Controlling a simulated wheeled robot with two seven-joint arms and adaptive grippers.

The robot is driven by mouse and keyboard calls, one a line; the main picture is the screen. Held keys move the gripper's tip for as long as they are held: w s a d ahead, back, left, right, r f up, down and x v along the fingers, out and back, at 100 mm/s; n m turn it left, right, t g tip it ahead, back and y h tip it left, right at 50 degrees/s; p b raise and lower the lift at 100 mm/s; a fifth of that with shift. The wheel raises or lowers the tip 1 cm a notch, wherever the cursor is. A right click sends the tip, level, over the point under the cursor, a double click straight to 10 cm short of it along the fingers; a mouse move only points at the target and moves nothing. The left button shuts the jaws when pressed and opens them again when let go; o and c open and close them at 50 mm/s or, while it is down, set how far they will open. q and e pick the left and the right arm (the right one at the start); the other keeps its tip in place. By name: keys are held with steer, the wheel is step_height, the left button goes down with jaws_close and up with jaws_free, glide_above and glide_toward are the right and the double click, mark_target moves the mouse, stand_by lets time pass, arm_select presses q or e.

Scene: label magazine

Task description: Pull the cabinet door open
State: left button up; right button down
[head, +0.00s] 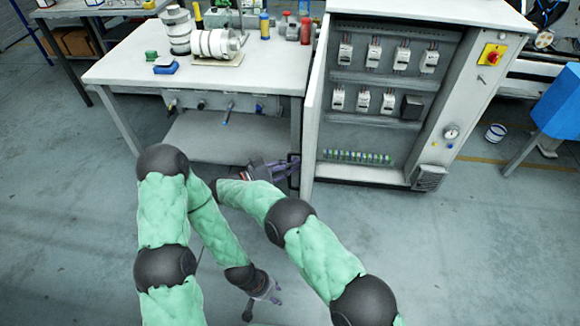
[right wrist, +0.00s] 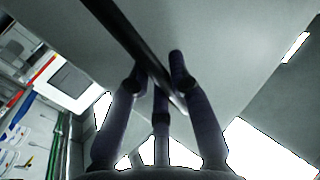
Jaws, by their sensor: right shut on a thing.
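The grey cabinet (head: 444,110) stands at the upper right with its inside in view. Its door (head: 313,125) stands swung out at the cabinet's left side and is seen nearly edge-on. A black bar handle (head: 293,171) is on the door's outer face, near its lower end. My right gripper (head: 283,169) is at this handle. In the right wrist view, the fingers (right wrist: 160,90) are closed around the dark handle bar (right wrist: 125,35), with the door's pale face behind. My left gripper (head: 270,291) hangs low over the floor, away from the cabinet; its finger gap is too small to judge.
A white workbench (head: 262,72) with spools and small tools stands directly left of the door. Breakers and switches line the cabinet's inside. A blue box-like object (head: 560,105) is at the right edge. The floor (head: 480,250) in front of the cabinet is clear.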

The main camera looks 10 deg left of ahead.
mark_target(290, 153)
steer(key=shift+s+f, duration=0.2)
steer(key=shift+f, duration=0.15)
steer(key=c, duration=1.2)
jaws_free()
steer(key=shift+o, duration=0.4)
steer(key=shift+s+a+r, duration=0.1)
steer(key=shift+r, duration=0.05)
steer(key=shift+r, duration=0.15)
steer(key=r, duration=0.9)
steer(key=shift+w+r, duration=0.35)
steer(key=shift+r, duration=0.05)
steer(key=shift+s+r, duration=0.15)
steer(key=shift+s, duration=0.05)
